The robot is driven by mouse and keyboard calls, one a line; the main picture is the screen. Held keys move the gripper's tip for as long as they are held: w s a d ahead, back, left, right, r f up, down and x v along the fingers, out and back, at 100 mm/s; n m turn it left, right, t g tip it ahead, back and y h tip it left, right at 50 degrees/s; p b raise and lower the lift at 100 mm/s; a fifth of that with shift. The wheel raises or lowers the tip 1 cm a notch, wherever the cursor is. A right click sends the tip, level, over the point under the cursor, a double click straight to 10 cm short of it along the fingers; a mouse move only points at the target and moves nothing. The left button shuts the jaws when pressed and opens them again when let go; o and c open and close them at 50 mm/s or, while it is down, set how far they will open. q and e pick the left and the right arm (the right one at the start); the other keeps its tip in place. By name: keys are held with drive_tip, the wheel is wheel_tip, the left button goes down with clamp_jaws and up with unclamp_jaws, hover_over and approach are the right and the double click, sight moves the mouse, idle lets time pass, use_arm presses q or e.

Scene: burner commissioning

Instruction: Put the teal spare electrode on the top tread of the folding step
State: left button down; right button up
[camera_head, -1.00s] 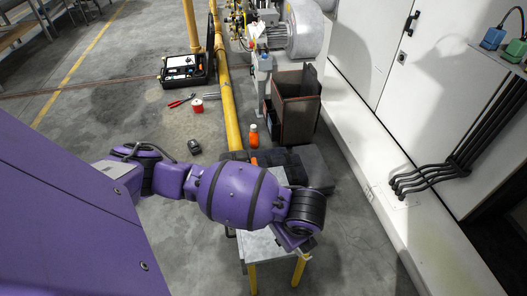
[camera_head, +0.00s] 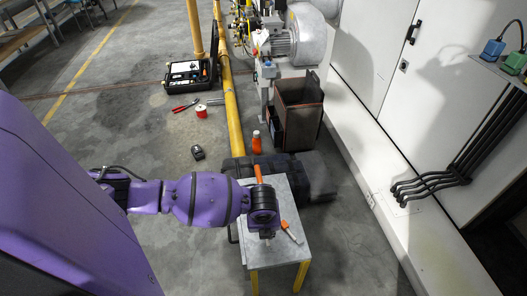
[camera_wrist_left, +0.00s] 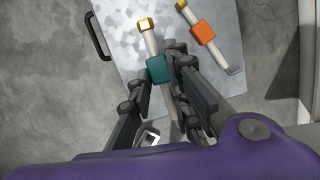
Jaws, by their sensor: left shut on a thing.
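The teal spare electrode (camera_wrist_left: 159,69) has a teal block on a pale rod with a gold end in the left wrist view. My left gripper (camera_wrist_left: 165,62) is shut on it at the block. The folding step's top tread (camera_wrist_left: 112,42) lies beneath it; I cannot tell whether the electrode touches it. In the head view my left gripper (camera_head: 266,233) is over the grey top tread (camera_head: 275,255), mostly hidden by my wrist, and the teal block is hidden there. My right gripper is not in view.
An orange-block electrode (camera_wrist_left: 203,33) lies on the tread, right of the teal one; it also shows in the head view (camera_head: 289,230). A black handle (camera_wrist_left: 98,36) sits at the tread's edge. A dark case (camera_head: 310,172), orange bottle (camera_head: 256,142) and yellow pipe (camera_head: 232,115) are beyond the step.

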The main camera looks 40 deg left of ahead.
use_arm(q)
drive_tip(key=f, duration=0.1)
drive_tip(key=w+a, duration=0.1)
drive_tip(key=a+f, duration=0.1)
drive_tip(key=shift+w+f+b, duration=0.25)
drive_tip(key=shift+f+b, duration=0.05)
drive_tip(key=shift+f, duration=0.05)
drive_tip(key=shift+f+b, duration=0.35)
drive_tip(key=shift+f, duration=1.1)
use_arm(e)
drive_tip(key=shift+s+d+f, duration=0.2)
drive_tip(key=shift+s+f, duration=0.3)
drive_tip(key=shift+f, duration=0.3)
use_arm(q)
drive_tip(key=shift+f, duration=0.2)
drive_tip(key=c, duration=1.6)
unclamp_jaws()
drive_tip(key=shift+c, duration=0.2)
